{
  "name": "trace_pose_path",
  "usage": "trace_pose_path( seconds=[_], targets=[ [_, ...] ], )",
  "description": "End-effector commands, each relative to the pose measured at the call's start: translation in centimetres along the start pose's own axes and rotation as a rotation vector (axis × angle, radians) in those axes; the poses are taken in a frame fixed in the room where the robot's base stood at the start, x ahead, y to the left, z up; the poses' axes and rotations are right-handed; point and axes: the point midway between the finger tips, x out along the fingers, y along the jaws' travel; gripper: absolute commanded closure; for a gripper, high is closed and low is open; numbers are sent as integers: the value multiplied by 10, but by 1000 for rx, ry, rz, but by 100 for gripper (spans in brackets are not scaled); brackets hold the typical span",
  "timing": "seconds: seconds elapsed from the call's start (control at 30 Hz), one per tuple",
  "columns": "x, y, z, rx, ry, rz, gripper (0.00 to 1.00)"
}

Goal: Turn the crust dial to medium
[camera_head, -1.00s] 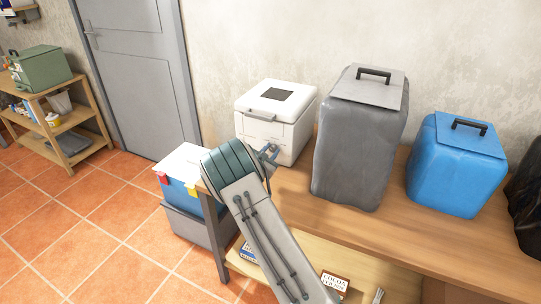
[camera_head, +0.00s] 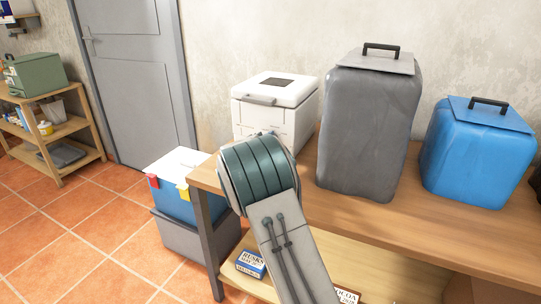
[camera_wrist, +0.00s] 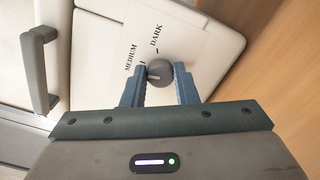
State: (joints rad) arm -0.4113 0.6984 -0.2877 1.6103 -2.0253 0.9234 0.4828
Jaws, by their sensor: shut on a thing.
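The white bread maker (camera_head: 300,104) stands at the left end of the wooden table, with a grey handle and a dark lid window. In the wrist view its white front panel (camera_wrist: 205,48) carries the printed words MEDIUM and DARK, each with a small tick mark. The round grey crust dial (camera_wrist: 160,72) sits below these words. My gripper (camera_wrist: 160,82) is shut on the dial, with one blue-grey finger on each side. Which mark the dial points to is hard to tell. In the head view my arm hides the gripper and the dial.
A tall grey covered box (camera_head: 368,135) and a blue covered box (camera_head: 478,155) stand to the right on the table (camera_head: 400,222). A blue cooler (camera_head: 180,190) on a grey crate is left of the table. Small boxes lie on the lower shelf.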

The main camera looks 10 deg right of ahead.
Motion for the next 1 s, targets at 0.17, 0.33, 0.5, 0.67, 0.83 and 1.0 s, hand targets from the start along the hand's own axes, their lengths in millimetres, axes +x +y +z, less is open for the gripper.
trace_pose_path(
  seconds=[0.17,0.33,0.5,0.67,0.83,1.0],
  targets=[
    [0,-6,-2,92,-2,1,96],
    [0,-4,-1,153,-2,0,96],
    [0,-3,0,187,-1,0,96],
    [0,-2,0,200,-1,-1,96],
    [0,-1,0,202,-1,-1,96],
    [0,-1,0,201,-1,-1,96]
  ],
)
